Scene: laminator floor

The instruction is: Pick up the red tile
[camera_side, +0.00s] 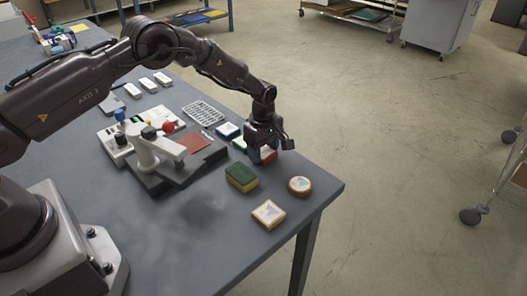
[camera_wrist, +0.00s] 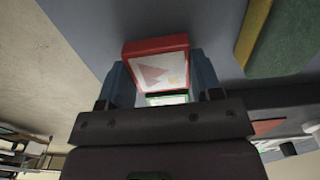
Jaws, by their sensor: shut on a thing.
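The red tile (camera_wrist: 157,62) has a red rim and a white face with a faint pinkish triangle. In the wrist view it sits between the two blue fingers of my gripper (camera_wrist: 162,85), which is shut on it. In the side view my gripper (camera_side: 263,157) points down near the table's right edge, and a bit of the red tile (camera_side: 269,153) shows by the fingers. The arm and fingers hide the rest. I cannot tell whether the tile touches the table.
A green-rimmed tile (camera_wrist: 167,99) is close behind the red one. A blue tile (camera_side: 228,131), a green-and-yellow sponge (camera_side: 241,177), a round tile (camera_side: 299,186) and a square wooden tile (camera_side: 268,214) lie nearby. A press-like machine (camera_side: 160,150) stands left.

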